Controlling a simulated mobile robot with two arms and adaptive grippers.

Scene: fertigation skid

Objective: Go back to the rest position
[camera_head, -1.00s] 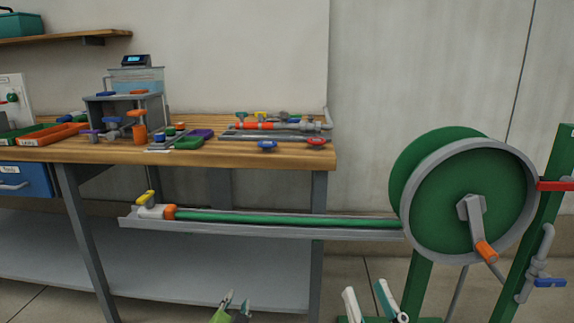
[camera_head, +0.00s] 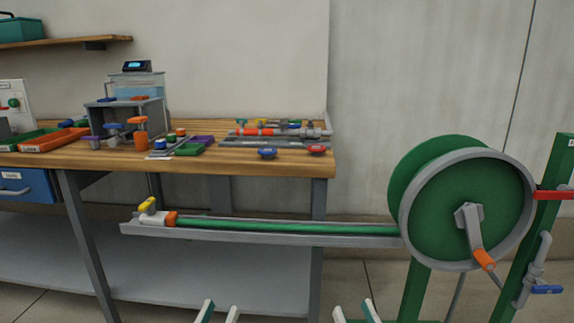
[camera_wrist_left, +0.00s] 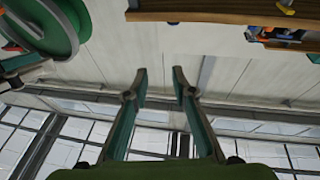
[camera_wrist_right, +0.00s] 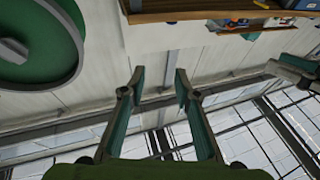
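My left gripper (camera_head: 219,312) shows at the bottom edge of the head view, in front of the bench, with its two fingers apart. In the left wrist view (camera_wrist_left: 159,82) its fingers are spread with nothing between them. My right gripper (camera_head: 353,312) is at the bottom edge to the right, left of the reel stand. In the right wrist view (camera_wrist_right: 159,80) its fingers are also spread and empty. Both grippers touch nothing that I can see. The arms behind them are out of the head view.
A workbench (camera_head: 255,163) with fittings, trays and a tank stands at the left. A grey trough (camera_head: 300,239) with a green hose runs from it to a green reel (camera_head: 465,205) with an orange-handled crank (camera_head: 484,259) at the right. Bare floor shows between bench and reel stand.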

